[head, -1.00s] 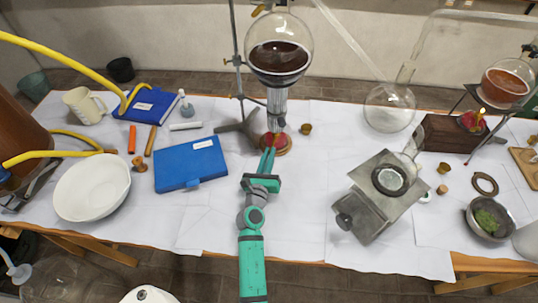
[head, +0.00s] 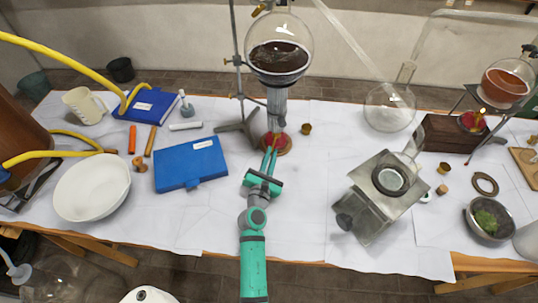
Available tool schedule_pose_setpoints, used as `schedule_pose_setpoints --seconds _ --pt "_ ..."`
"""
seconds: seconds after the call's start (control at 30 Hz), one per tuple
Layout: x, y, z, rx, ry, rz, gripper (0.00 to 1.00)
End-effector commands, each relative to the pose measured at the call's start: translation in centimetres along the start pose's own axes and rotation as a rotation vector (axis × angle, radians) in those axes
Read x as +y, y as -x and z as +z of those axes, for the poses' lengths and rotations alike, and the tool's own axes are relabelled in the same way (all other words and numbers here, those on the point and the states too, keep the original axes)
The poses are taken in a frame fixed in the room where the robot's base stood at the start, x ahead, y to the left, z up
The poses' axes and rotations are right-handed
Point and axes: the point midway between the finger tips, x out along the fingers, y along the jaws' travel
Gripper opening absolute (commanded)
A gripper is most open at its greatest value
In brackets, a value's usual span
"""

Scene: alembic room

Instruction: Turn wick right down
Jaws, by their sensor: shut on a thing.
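A red burner (head: 277,140) stands on a round wooden base (head: 276,150) below a glass column and a round flask of dark brown liquid (head: 279,58). My gripper (head: 270,156) reaches in from the front, its green fingers shut at the burner's near side. What they hold is small and mostly hidden between the tips; I take it to be the burner's wick knob. No flame is clear on the near burner.
A metal stand (head: 238,127) rises just left of the burner. A blue case (head: 191,163) lies left of my arm, and a metal box with a round lens (head: 388,190) stands to the right. A small brass cup (head: 306,128) is close by. White paper in front is clear.

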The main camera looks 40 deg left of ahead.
Motion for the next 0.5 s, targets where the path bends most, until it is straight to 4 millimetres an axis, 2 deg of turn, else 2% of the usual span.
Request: schedule_pose_setpoints --seconds 0.2,0.5 --pt "0.03 0.03 -0.07 0.001 -0.155 0.002 0.0" --pt "0.13 0.06 -0.17 0.002 -0.28 0.005 0.0"
